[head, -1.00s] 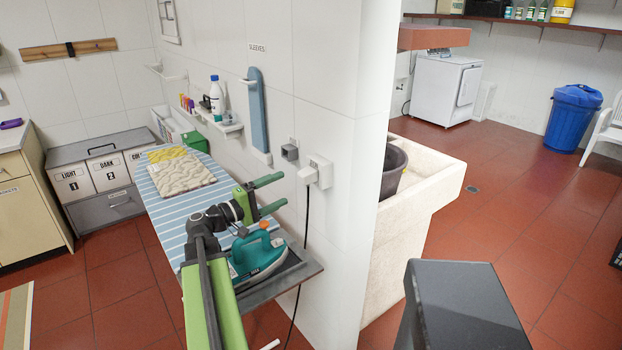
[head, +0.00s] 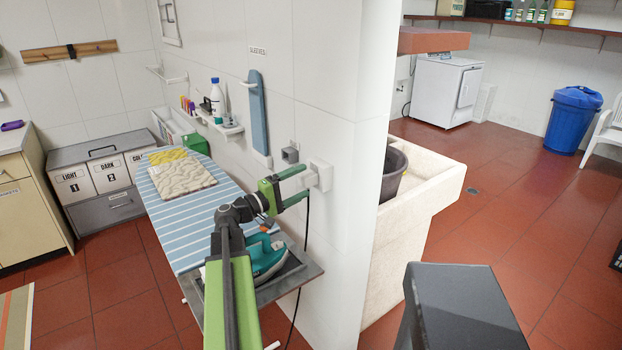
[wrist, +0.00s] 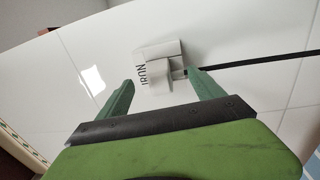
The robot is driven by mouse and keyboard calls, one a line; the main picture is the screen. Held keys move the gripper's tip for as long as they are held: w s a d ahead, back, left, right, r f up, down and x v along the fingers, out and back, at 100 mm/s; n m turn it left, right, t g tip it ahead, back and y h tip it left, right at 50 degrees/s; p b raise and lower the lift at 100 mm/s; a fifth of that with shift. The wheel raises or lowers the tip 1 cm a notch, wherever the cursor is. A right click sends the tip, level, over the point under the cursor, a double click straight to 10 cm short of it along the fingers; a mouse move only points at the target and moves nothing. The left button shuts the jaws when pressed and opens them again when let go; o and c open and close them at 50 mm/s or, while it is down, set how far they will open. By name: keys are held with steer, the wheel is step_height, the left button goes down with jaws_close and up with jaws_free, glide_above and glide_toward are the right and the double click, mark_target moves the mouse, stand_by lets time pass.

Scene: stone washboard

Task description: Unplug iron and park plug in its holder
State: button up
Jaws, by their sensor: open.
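The white plug (wrist: 161,72) sits in the white wall outlet marked IRON (head: 323,172); its black cord (head: 307,225) hangs down the wall. My gripper (head: 305,180) is open, its green fingers reaching to the plug from the left. In the wrist view my gripper (wrist: 161,80) has a finger on each side of the plug, with gaps; the plug lies at the fingertips. A small grey box (head: 290,154), perhaps the plug holder, is on the wall just left of the outlet. The teal iron (head: 266,257) rests at the board's near end, partly behind my arm.
The striped ironing board (head: 185,225) with a folded cloth (head: 184,178) runs along the wall. A blue sleeve board (head: 257,112) hangs on the wall. A stone sink (head: 425,205) stands past the wall corner.

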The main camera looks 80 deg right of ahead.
steer(key=shift+x, duration=1.15)
steer(key=shift+w, duration=0.1)
steer(key=shift+c, duration=0.4)
jaws_close()
steer(key=shift+w+a, duration=0.1)
steer(key=shift+v, duration=2.85)
steer(key=shift+f, duration=0.1)
